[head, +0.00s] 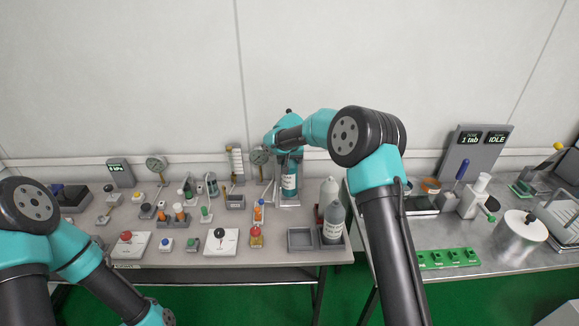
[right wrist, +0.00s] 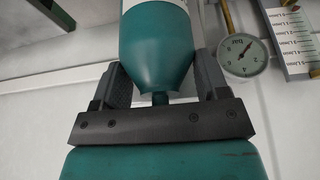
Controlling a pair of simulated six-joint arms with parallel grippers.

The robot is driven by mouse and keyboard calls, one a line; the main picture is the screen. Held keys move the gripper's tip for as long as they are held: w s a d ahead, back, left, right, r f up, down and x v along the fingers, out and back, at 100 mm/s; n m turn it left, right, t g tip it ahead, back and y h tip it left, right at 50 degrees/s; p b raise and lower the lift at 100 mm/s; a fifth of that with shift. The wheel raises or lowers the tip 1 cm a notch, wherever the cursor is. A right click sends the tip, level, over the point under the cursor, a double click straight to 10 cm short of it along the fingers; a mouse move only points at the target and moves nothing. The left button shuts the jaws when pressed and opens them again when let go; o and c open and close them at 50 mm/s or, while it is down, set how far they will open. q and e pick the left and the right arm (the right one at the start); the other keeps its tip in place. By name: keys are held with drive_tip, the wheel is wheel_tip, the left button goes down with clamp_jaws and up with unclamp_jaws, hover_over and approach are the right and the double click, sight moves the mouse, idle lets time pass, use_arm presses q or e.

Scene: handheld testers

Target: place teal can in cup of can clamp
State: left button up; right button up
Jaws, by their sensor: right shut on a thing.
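The teal can (head: 289,182) is upright, with a pale label band, at the back of the left bench in the head view. My right gripper (head: 289,157) is at its top end. In the right wrist view the can (right wrist: 157,50) sits between the two fingers of my right gripper (right wrist: 158,85), which is shut on it. A grey stand, likely the can clamp (head: 290,203), shows around the can's foot. Its cup is hidden, and I cannot tell whether the can touches it. My left arm is at lower left; its gripper is out of view.
A dial gauge (head: 259,156) stands just left of the can; it also shows in the right wrist view (right wrist: 242,56). Grey bottles (head: 333,222) stand to the right, beside an empty square tray (head: 301,239). Small testers and buttons crowd the bench on the left.

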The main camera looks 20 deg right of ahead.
drive_tip(key=shift+s+x, duration=0.2)
drive_tip(key=shift+x, duration=0.65)
drive_tip(key=shift+s+x, duration=0.15)
drive_tip(key=shift+x, duration=0.75)
drive_tip(key=shift+f, duration=0.2)
drive_tip(key=o, duration=1.3)
drive_tip(key=shift+a, duration=0.1)
drive_tip(key=shift+o, duration=0.2)
drive_tip(key=shift+r, duration=0.1)
drive_tip(key=d+v, duration=0.1)
drive_tip(key=v, duration=1.1)
drive_tip(key=shift+a, duration=0.5)
drive_tip(key=shift+s, duration=0.15)
